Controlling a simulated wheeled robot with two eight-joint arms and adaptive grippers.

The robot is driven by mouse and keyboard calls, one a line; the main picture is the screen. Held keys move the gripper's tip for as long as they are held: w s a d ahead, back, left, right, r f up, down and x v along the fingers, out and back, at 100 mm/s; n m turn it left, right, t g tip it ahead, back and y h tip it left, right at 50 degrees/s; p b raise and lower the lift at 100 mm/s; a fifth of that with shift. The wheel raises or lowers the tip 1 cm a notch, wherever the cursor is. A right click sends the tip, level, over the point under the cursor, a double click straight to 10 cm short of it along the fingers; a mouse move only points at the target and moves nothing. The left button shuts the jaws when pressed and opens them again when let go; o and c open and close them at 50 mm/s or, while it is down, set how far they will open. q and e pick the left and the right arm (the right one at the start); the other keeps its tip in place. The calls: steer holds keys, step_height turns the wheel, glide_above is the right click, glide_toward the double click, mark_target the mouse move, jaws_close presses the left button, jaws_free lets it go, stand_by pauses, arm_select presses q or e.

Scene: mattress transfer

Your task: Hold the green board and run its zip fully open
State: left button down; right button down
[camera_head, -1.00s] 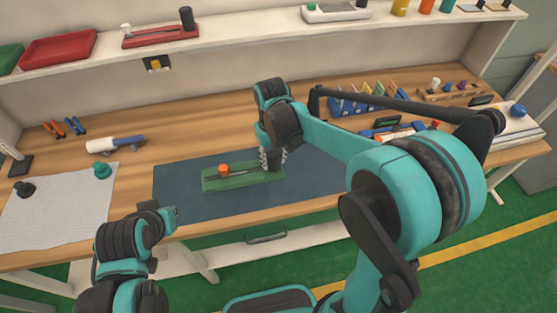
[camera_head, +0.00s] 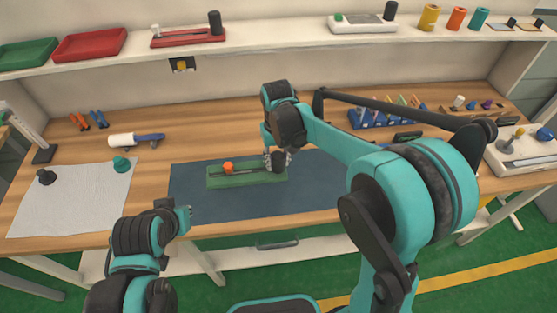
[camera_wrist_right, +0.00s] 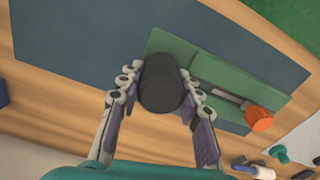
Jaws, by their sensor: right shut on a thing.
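The green board (camera_head: 240,181) lies flat on the dark blue mat; it also shows in the right wrist view (camera_wrist_right: 247,72). An orange knob (camera_head: 228,168) stands at the left end of its zip slot in the head view, and it shows at the lower right in the wrist view (camera_wrist_right: 258,117). A black upright cylinder (camera_wrist_right: 163,85) stands at the board's other end. My right gripper (camera_head: 277,161) is shut on this cylinder, with a finger on each side. My left gripper (camera_head: 184,212) hovers near the mat's front left; its finger opening is unclear.
The blue mat (camera_head: 320,190) has free room right of the board. A white cloth (camera_head: 70,200) with a dark knob and a teal knob lies at left. A white-and-blue tool (camera_head: 135,139) lies behind it. A blue rack (camera_head: 375,118) stands at the back right.

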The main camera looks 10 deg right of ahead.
steer(key=shift+f, duration=0.2)
steer(key=shift+f+b, duration=3.9)
steer(key=shift+f, duration=1.3)
steer(key=shift+r, duration=0.1)
